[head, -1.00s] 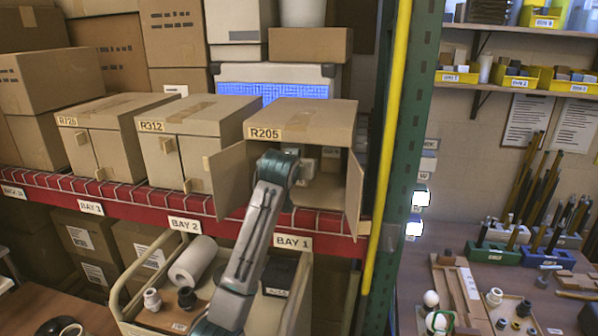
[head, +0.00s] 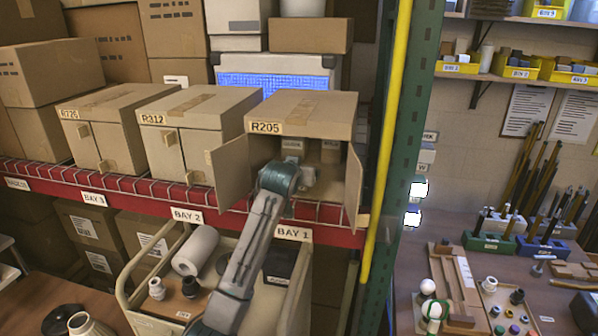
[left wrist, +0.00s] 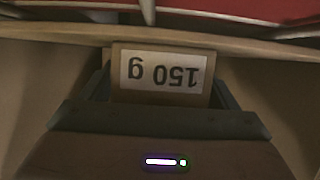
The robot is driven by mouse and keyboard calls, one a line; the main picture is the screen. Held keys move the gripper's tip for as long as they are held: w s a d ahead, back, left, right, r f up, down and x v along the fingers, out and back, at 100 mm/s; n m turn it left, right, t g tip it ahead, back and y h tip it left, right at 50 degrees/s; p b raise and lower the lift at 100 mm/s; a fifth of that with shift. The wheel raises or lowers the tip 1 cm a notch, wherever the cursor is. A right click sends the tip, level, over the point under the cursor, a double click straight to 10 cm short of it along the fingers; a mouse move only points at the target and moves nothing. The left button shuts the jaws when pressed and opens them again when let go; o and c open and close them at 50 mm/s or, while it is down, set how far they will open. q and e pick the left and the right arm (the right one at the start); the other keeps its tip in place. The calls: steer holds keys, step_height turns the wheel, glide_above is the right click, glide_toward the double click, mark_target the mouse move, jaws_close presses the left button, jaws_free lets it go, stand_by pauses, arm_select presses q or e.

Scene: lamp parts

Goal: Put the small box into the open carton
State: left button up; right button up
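The open carton (head: 310,108), marked R205, stands on the shelf at the centre of the head view with its two front doors swung outward. My left arm reaches up to its opening, and the left gripper (head: 309,176) is at the front of the opening. In the left wrist view the small box (left wrist: 163,77), with an upside-down "150 g" label, sits between the dark fingers of the left gripper (left wrist: 163,100), which look shut on it. Its far side is hidden. Small grey and brown shapes show inside the carton, partly in shadow. My right gripper is not in view.
Closed cartons R312 (head: 195,115) and another (head: 105,120) stand to the left on the same shelf. The red beam (head: 240,222) runs below the opening. A green post (head: 405,150) and yellow pole (head: 388,140) stand on the right. A cart (head: 140,285) is below.

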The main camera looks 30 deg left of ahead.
arm_select(q)
steer(key=shift+r, duration=0.1)
steer(key=shift+s+d, duration=0.1)
steer(key=shift+s, duration=0.05)
steer(key=b+v, duration=0.5)
steer(key=v, duration=0.5)
steer(key=shift+s+r+b, duration=0.15)
steer(key=shift+s+b, duration=0.05)
steer(key=shift+b, duration=0.1)
steer(key=shift+s+d+r, duration=0.15)
steer(key=shift+s+r, duration=0.2)
steer(key=shift+s, duration=0.15)
